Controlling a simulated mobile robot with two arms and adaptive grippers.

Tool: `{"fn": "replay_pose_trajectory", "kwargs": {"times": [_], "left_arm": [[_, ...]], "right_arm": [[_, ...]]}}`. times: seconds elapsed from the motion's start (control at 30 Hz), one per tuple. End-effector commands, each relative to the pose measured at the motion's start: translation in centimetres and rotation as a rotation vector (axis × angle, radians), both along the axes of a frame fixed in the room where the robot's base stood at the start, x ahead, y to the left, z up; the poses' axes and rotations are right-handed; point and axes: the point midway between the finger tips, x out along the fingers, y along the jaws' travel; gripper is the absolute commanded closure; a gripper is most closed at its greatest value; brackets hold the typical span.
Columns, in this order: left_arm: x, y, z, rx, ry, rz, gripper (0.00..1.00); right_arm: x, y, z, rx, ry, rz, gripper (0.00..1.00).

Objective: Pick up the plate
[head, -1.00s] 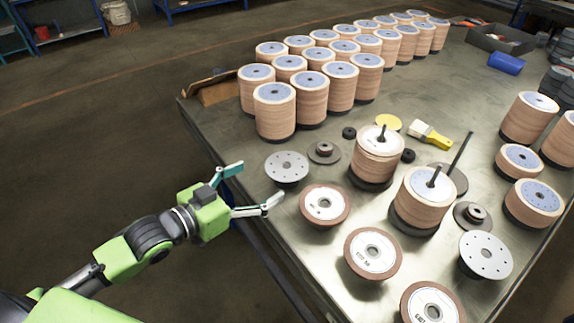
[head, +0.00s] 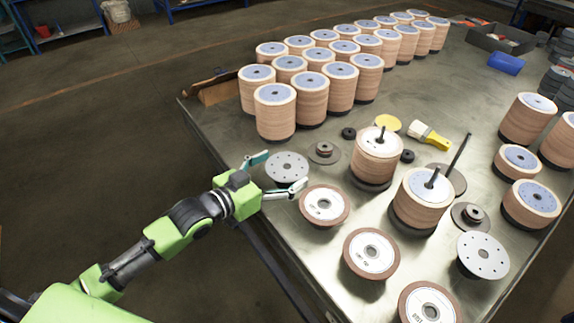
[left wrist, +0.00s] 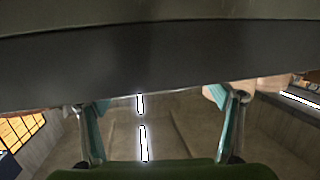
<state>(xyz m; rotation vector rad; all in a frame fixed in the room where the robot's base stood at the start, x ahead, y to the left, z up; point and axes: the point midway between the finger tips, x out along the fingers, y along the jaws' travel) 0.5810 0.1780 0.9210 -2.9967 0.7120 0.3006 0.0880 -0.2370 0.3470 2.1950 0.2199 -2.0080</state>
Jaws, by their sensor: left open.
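A round grey metal plate with small holes (head: 287,165) lies near the left edge of the table in the head view. My left gripper (head: 283,172) is open at the plate's near left side. One finger shows at its upper left and the other along its lower edge, with the plate between them. I cannot tell whether they touch it. The left wrist view shows the two spread fingers of my left gripper (left wrist: 162,120) under a broad dark surface that I cannot identify for sure. A similar holed plate (head: 483,254) stands at the right. My right gripper is not in view.
A flap disc (head: 325,205) lies close to the lower finger. A small dark flanged part (head: 324,152) sits right of the plate. Stacks of discs (head: 275,112) fill the back of the table (head: 228,138). Two spindle stacks (head: 376,160) stand in the middle.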

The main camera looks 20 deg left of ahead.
Motion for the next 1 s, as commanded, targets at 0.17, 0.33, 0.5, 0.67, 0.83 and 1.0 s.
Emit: {"fn": "replay_pose_trajectory", "kwargs": {"times": [0.17,0.33,0.5,0.67,0.83,1.0], "left_arm": [[0.0,0.0,0.0,0.000,0.000,0.000,0.34],[0.0,0.0,0.0,0.000,0.000,0.000,0.47],[0.0,0.0,0.0,0.000,0.000,0.000,0.47],[0.0,0.0,0.5,-0.001,-0.002,0.000,0.47],[0.0,0.0,2.7,0.000,-0.007,-0.001,0.47],[-2.7,-0.5,6.2,0.000,-0.004,-0.002,0.47]], "right_arm": [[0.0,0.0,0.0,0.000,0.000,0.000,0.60],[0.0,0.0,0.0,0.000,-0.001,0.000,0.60],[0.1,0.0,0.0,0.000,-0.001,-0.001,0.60],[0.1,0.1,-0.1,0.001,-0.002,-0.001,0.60],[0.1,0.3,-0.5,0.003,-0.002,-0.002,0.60],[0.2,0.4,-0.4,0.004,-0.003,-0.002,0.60]]}}
